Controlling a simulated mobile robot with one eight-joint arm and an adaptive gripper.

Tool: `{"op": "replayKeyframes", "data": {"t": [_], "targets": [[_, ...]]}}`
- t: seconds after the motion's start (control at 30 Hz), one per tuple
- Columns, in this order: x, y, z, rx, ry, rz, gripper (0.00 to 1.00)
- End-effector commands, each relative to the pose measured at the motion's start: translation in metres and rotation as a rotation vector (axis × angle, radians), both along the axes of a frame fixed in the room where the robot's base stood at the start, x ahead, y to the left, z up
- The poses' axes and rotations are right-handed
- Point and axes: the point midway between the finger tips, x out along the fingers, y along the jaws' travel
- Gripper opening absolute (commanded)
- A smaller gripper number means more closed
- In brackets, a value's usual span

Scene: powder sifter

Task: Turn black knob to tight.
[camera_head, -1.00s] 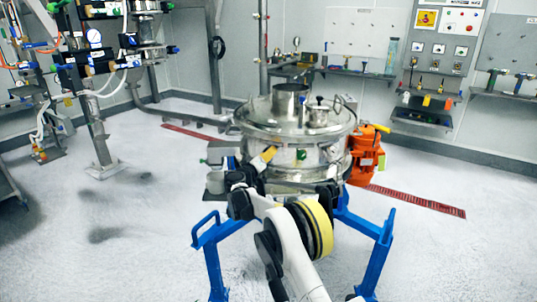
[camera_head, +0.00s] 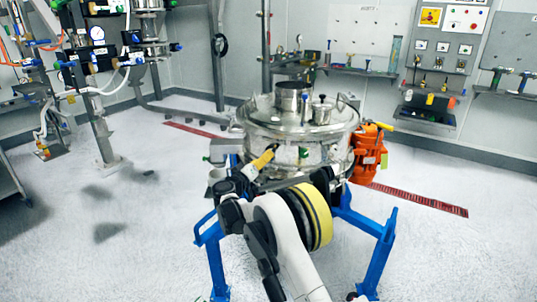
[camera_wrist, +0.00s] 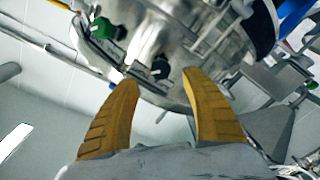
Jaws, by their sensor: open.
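The steel sifter (camera_head: 285,135) stands in the middle of the head view. A small black knob (camera_wrist: 160,68) on a clamp at the sifter's side shows in the wrist view, roughly between the tips of my two yellow fingers and beyond them. My gripper (camera_wrist: 160,82) is open, with nothing visible between its fingers. In the head view my gripper (camera_head: 265,158) is at the sifter's front left side, where the black knob is hard to make out. I cannot tell whether the fingers touch the knob.
A green knob (camera_wrist: 106,29) sits left of the black one in the wrist view. An orange motor (camera_head: 366,155) is on the sifter's right side. The blue frame legs (camera_head: 375,262) flank my arm. Piping (camera_head: 98,90) stands far left.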

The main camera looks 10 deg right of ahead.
Motion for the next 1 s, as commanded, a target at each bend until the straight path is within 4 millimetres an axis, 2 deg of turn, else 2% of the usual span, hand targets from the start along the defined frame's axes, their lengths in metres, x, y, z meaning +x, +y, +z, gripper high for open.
{"op": "replayKeyframes", "data": {"t": [0.1, 0.23, 0.67, 0.77, 0.87, 1.0], "targets": [[-0.020, 0.013, 0.000, 0.000, 0.000, 0.003, 0.55], [-0.032, 0.020, 0.000, 0.000, 0.000, 0.000, 0.55], [-0.038, 0.022, 0.002, 0.002, 0.002, -0.001, 0.55], [-0.042, 0.011, 0.012, 0.019, 0.026, -0.012, 0.55], [-0.054, -0.013, 0.033, 0.061, 0.081, -0.030, 0.55], [-0.091, -0.059, 0.069, 0.156, 0.194, -0.061, 0.55]]}}
